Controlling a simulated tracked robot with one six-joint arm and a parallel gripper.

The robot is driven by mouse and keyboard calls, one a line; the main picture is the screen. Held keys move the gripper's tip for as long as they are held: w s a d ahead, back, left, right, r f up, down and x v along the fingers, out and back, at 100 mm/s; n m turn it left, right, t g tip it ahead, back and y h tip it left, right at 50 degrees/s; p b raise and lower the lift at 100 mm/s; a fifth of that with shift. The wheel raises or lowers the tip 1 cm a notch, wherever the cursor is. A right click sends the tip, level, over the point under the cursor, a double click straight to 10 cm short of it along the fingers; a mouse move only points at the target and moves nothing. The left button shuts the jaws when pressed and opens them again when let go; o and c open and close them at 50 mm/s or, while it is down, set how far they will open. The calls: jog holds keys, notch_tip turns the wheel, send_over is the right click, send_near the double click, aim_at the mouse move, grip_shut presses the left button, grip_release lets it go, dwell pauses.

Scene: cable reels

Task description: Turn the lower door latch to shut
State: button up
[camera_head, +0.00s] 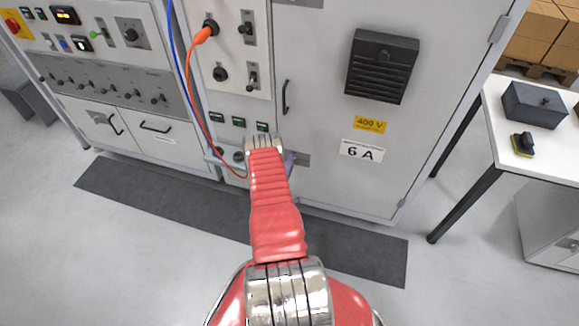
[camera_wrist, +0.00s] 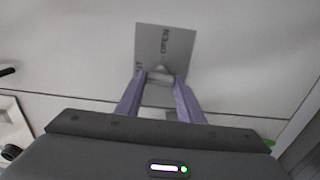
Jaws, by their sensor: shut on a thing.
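The lower door latch (camera_wrist: 161,73) shows in the wrist view as a small pale metal piece between my fingertips. It sits on a grey plate (camera_wrist: 178,42) marked OPEN, with another word partly hidden whose end reads UT. My gripper (camera_wrist: 160,80) has two purple fingers, shut on the latch from both sides. Most of the latch is hidden, so I cannot tell which word it points to. In the head view my gripper (camera_head: 289,162) is at the bottom of the cabinet door (camera_head: 320,100), largely behind my red arm. A bit of the grey plate (camera_head: 302,159) shows beside it.
The door has a black handle (camera_head: 285,97), a dark vent (camera_head: 382,66) and a 6 A label (camera_head: 362,151). An orange cable (camera_head: 188,75) hangs left of my arm. A white table (camera_head: 500,130) stands at the right. A dark mat (camera_head: 165,207) lies on the floor.

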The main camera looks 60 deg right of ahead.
jog(key=shift+w+f, duration=0.1)
jog(key=shift+w, duration=0.05)
dwell(0.3)
jog(key=o, duration=1.1)
jog(key=shift+c, duration=0.2)
jog(key=s+a, duration=0.2)
jog(key=a, duration=1.1)
jog(key=shift+s+a, duration=0.15)
jog(key=shift+a, duration=0.2)
